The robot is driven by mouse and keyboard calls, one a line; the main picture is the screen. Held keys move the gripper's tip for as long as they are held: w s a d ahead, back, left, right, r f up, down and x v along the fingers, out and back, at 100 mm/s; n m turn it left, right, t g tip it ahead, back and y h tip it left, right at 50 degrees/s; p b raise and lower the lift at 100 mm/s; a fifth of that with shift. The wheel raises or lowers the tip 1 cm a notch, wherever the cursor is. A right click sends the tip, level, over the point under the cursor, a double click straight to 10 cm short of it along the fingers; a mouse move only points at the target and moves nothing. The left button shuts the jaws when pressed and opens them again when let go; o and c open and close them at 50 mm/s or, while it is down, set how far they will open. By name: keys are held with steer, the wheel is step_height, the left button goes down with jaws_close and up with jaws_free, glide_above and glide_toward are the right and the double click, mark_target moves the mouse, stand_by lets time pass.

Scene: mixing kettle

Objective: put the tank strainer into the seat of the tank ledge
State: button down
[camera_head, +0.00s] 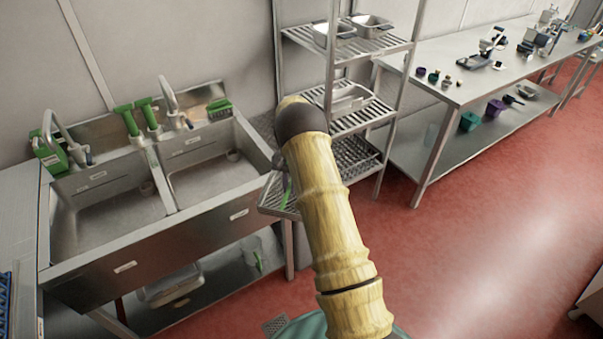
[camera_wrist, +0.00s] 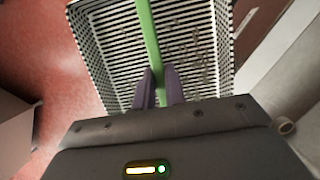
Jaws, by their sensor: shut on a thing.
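In the wrist view my gripper (camera_wrist: 158,76) is shut on a green bar (camera_wrist: 149,35). The bar runs across a slotted metal piece with perforated sides (camera_wrist: 185,45), which looks like the tank strainer with its green handle. Whether it rests on something beneath is unclear. In the head view my gripper is hidden behind my arm. A slim green piece (camera_head: 286,188) shows just left of the arm, over a slotted metal surface (camera_head: 274,196) at the right end of the sink. I cannot make out the seat of the tank ledge in either view.
A wire shelf rack (camera_head: 357,122) stands behind my arm. A long steel table (camera_head: 463,90) with small items is at the back right. The red floor (camera_head: 480,240) is open on the right.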

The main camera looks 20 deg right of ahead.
mark_target(280, 208)
steer(key=s+a+n, duration=0.1)
steer(key=s, duration=0.1)
steer(key=s+a+n, duration=0.2)
steer(key=s+a+n+h, duration=0.1)
steer(key=s+a, duration=0.1)
steer(key=shift+s+a+r+n+g, duration=0.2)
steer(key=shift+s+a+n+g, duration=0.1)
steer(key=shift+n, duration=0.1)
steer(key=s+a+f+n+b, duration=0.1)
steer(key=s+f+b, duration=0.1)
steer(key=f+b, duration=0.8)
steer(key=s+a+f+n+h+b, duration=0.1)
steer(key=s+f+b, duration=0.1)
steer(key=f+b, duration=0.9)
steer(key=shift+a+f+n+b, duration=0.15)
steer(key=shift+f+n+b, duration=0.15)
steer(key=shift+b, duration=0.25)
steer(key=shift+r, duration=0.1)
steer(key=shift+s, duration=0.1)
